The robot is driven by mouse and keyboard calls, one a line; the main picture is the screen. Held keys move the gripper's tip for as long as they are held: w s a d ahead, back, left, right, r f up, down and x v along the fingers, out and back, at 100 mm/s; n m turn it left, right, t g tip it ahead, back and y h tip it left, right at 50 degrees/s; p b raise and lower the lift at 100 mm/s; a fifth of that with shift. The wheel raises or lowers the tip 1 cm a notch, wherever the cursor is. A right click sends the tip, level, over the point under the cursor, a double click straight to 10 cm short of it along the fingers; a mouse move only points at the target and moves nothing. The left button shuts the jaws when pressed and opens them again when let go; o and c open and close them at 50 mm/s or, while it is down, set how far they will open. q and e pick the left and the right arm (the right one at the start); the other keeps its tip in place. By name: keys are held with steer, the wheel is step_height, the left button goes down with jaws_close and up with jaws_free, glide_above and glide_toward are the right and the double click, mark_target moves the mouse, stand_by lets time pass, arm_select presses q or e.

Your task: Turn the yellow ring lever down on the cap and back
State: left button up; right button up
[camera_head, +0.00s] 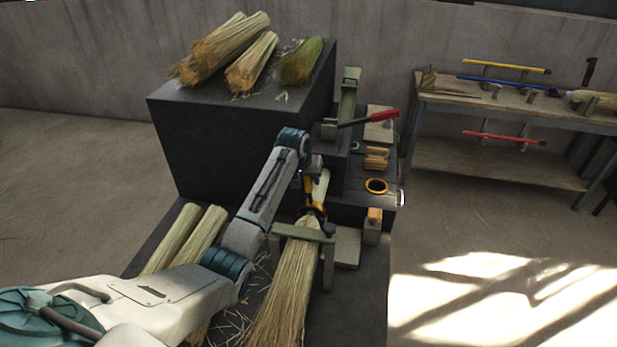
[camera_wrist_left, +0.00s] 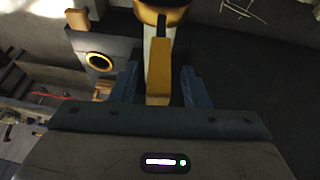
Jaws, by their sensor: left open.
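The yellow ring (camera_head: 314,209) sits around the neck of the straw broom (camera_head: 285,285), which lies clamped under a green bar (camera_head: 303,232). In the left wrist view the ring (camera_wrist_left: 160,12) is at the top edge, partly cut off. Its yellow lever (camera_wrist_left: 158,72) points toward my left gripper (camera_wrist_left: 157,80). The gripper is open, with one dark finger on each side of the lever and gaps visible between. In the head view my left gripper (camera_head: 309,182) is just above the ring, partly hidden by my arm. My right gripper is not in view. I cannot make out the cap separately.
A dark block (camera_head: 225,140) carrying straw bundles (camera_head: 225,45) stands behind my left arm. A red-handled lever (camera_head: 370,117) and a loose yellow-rimmed ring (camera_head: 377,186) are to the right. Straw bundles (camera_head: 185,240) lie at left. A workbench (camera_head: 500,105) stands at far right, beyond open floor.

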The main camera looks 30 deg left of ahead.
arm_select(q)
steer(key=shift+x, duration=1.15)
steer(key=shift+c, duration=0.4)
jaws_close()
